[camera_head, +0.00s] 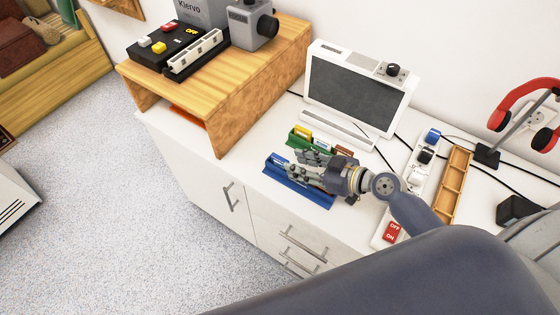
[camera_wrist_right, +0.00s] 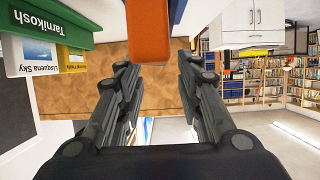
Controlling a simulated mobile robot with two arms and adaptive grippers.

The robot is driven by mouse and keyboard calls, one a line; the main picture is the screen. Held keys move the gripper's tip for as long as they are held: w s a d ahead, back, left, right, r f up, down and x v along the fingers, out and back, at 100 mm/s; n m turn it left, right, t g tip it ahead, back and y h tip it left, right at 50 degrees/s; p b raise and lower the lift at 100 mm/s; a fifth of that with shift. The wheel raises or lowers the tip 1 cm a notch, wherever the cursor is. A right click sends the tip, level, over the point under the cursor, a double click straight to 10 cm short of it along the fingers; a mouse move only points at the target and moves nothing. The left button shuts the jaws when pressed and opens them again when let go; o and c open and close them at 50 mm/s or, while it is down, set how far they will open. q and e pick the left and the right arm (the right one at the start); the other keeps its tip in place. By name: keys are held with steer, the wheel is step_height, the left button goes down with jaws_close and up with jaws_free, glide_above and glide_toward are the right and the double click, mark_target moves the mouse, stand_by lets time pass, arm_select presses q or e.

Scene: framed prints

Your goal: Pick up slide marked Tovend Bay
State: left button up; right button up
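A blue holder (camera_head: 305,192) with slides in it stands on the white cabinet top, and a green holder (camera_head: 296,140) with slides is just behind it. My right gripper (camera_head: 284,166) is low over the blue holder, partly hiding it. In the right wrist view its two fingers (camera_wrist_right: 157,64) are apart with nothing gripped. An orange piece (camera_wrist_right: 148,35) lies at the fingertips. A green piece marked Tarnikosh (camera_wrist_right: 60,25), one marked Lisquena Sky (camera_wrist_right: 30,58) and a yellow one (camera_wrist_right: 73,58) are at upper left. I cannot read Tovend Bay anywhere. My left gripper is out of view.
A wooden riser (camera_head: 245,75) carrying a black button panel (camera_head: 160,45) and a grey projector (camera_head: 252,24) stands at left. A white-framed screen (camera_head: 358,85) is behind the holders. A power strip (camera_head: 408,190), an empty wooden tray (camera_head: 455,185) and red headphones (camera_head: 520,105) are at right.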

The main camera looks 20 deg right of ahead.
mark_target(288, 161)
steer(key=p+x, duration=0.1)
steer(key=x, duration=0.3)
steer(key=shift+w+a, duration=0.1)
jaws_close()
